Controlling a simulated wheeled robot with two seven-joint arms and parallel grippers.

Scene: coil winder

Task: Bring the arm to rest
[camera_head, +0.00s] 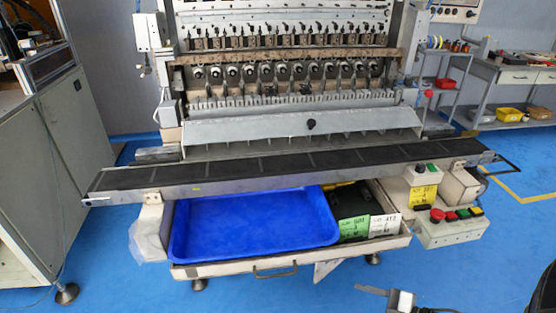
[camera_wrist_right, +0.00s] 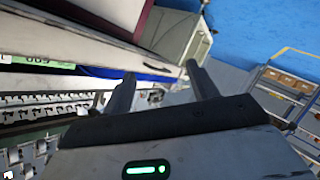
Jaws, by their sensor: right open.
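My right gripper (camera_wrist_right: 161,88) is open in the right wrist view, its two dark fingers spread apart with nothing between them. In the head view a part of my right arm and gripper shows at the lower right edge, in front of the machine and clear of it. Most of that arm is cut off by the frame. My left gripper is in neither view.
The coil winder (camera_head: 290,125) fills the middle, with a black conveyor belt (camera_head: 290,165) along its front. Below sit an empty blue tray (camera_head: 250,228), an open drawer (camera_head: 272,270) and a button box (camera_head: 450,232). A grey cabinet (camera_head: 72,140) stands left; shelves (camera_head: 515,76) stand right.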

